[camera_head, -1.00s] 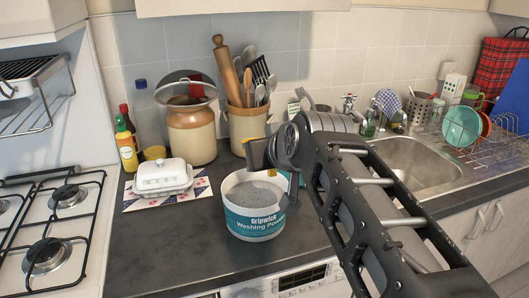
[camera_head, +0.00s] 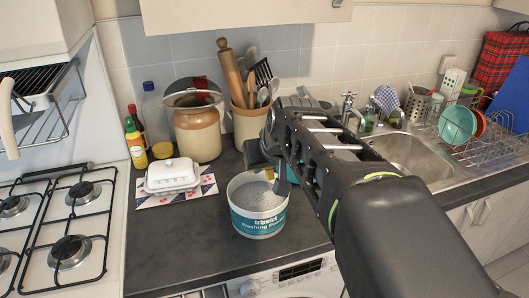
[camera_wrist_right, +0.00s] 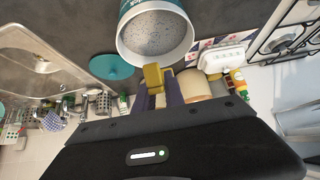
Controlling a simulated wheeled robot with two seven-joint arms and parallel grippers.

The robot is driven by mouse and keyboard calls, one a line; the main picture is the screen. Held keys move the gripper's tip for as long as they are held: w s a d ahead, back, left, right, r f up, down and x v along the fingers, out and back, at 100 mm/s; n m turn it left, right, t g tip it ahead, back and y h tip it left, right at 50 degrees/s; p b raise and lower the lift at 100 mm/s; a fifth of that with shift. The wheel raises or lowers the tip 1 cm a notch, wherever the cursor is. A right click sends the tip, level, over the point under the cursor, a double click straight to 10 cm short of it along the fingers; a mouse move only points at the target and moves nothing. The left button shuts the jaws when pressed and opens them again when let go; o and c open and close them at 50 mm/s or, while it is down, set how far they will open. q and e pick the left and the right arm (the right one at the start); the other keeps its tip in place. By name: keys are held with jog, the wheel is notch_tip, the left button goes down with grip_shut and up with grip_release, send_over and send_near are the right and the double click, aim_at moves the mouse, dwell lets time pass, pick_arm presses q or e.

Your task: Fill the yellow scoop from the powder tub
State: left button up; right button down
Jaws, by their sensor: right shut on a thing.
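The white powder tub (camera_head: 258,222) with a teal "Washing Powder" label stands upright and open on the dark counter. Grey-white speckled powder (camera_head: 256,198) fills much of it; the open mouth also shows in the right wrist view (camera_wrist_right: 155,38). My right gripper (camera_head: 258,162) is at the tub's back edge, at or above rim height. In the right wrist view, my right gripper (camera_wrist_right: 159,92) is shut on the yellow scoop (camera_wrist_right: 153,76), seen beside the tub's rim. The arm mostly hides the scoop in the head view; its contents cannot be told. My left gripper is not in view.
A teal lid (camera_wrist_right: 112,66) lies beside the tub. A white butter dish (camera_head: 172,175) stands left, with a stoneware jar (camera_head: 198,132) and utensil crock (camera_head: 249,124) behind. The sink (camera_head: 408,155) is right, the gas hob (camera_head: 72,225) left. The front-left counter is clear.

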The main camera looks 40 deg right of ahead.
jog(key=p, duration=0.1)
jog(key=g+p, duration=0.1)
jog(key=p, duration=0.1)
jog(key=shift+w+d+r, duration=0.1)
jog(key=shift+w+d, duration=0.05)
jog(key=shift+w, duration=0.2)
jog(key=shift+w+d+f+g+y+p, duration=0.15)
jog(key=shift+w+f+g+y+p, duration=0.2)
jog(key=shift+g+p, duration=0.35)
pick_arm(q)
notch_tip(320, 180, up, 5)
pick_arm(e)
jog(key=shift+w+f, duration=0.15)
jog(key=shift+f, duration=0.05)
pick_arm(q)
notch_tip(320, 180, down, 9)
jog(key=b, duration=0.9)
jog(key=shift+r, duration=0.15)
pick_arm(e)
notch_tip(320, 180, down, 9)
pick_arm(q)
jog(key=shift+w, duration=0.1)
pick_arm(e)
jog(key=shift+w, duration=0.1)
jog(key=shift+r+p, duration=3.4)
jog(key=shift+r, duration=1.55)
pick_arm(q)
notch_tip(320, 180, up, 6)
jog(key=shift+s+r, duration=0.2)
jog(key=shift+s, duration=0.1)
